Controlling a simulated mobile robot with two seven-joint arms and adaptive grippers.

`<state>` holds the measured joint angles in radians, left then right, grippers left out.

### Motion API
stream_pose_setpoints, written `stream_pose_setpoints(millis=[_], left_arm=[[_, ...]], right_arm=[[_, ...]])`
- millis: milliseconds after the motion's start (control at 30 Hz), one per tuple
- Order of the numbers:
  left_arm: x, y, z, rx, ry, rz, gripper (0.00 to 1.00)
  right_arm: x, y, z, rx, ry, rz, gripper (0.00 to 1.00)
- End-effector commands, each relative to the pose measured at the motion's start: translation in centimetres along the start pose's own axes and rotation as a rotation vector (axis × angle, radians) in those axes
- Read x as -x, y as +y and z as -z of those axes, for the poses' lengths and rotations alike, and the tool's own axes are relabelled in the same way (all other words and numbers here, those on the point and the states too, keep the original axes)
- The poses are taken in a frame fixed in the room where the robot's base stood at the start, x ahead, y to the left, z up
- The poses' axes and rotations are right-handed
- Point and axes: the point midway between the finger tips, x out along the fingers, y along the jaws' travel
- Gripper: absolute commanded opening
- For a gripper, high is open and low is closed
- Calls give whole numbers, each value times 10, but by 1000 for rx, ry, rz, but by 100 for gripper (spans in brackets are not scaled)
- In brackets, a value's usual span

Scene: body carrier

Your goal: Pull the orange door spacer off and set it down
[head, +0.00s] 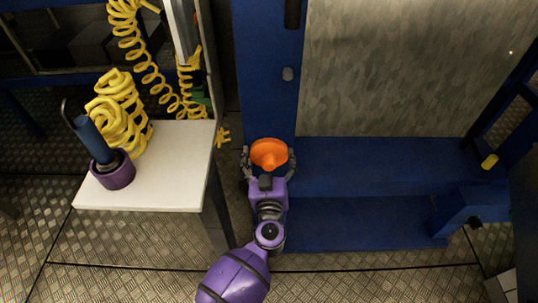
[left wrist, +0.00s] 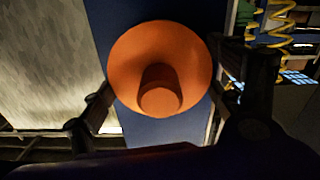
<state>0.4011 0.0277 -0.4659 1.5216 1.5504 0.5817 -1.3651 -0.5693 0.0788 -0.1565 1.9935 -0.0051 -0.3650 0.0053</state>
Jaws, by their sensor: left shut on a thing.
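The orange door spacer (head: 269,154) is a round, cup-like piece with a wide rim. In the head view it sits between the fingers of my left gripper (head: 268,162), in front of the blue frame. It also shows large in the left wrist view (left wrist: 160,50), with a smaller round part at its middle. The left gripper is shut on the spacer, with one finger on each side of it. I cannot tell whether the spacer still touches the blue frame behind it. My right gripper is not in view.
A blue frame (head: 350,215) with a grey panel (head: 395,65) fills the right. Patterned metal floor lies in front.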

Motion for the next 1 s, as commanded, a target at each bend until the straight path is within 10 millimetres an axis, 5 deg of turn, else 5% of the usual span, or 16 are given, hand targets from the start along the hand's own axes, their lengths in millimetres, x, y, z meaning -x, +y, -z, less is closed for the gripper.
stream_pose_setpoints(millis=[1000], left_arm=[[40,1,1,0,1,-1,32]], right_arm=[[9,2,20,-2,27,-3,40]])
